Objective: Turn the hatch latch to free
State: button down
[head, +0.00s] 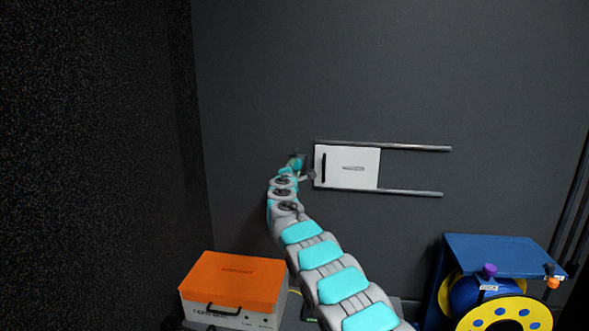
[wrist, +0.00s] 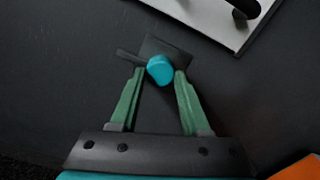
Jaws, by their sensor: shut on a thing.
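The hatch is a white sliding panel (head: 365,160) with a dark vertical handle, set between two grey rails on the dark wall. Its corner also shows at the top right of the wrist view (wrist: 215,25). The latch has a round teal knob (wrist: 160,70), a dark bar pointing up and left, and a dark plate behind it. My gripper (wrist: 160,75) has its two green fingers shut on the latch, one on each side of the knob. In the head view my gripper (head: 299,163) is small, just left of the panel, and the latch is hard to make out there.
An orange-topped case (head: 235,278) stands low at the left, below my arm. A blue stand (head: 495,253) with a yellow and blue cable reel (head: 505,314) is at the lower right. The wall right of the panel, between the rails, is clear. A black speckled wall bounds the left.

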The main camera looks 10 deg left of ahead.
jog(key=shift+a+f, duration=0.1)
dwell(0.3)
jog(key=shift+c, duration=1.9)
grip_release()
jog(key=shift+s+b, duration=0.7)
jog(key=shift+s, duration=0.5)
jog(key=shift+s+a+b, duration=0.15)
jog(key=shift+s+b, duration=0.55)
jog(key=shift+s, duration=2)
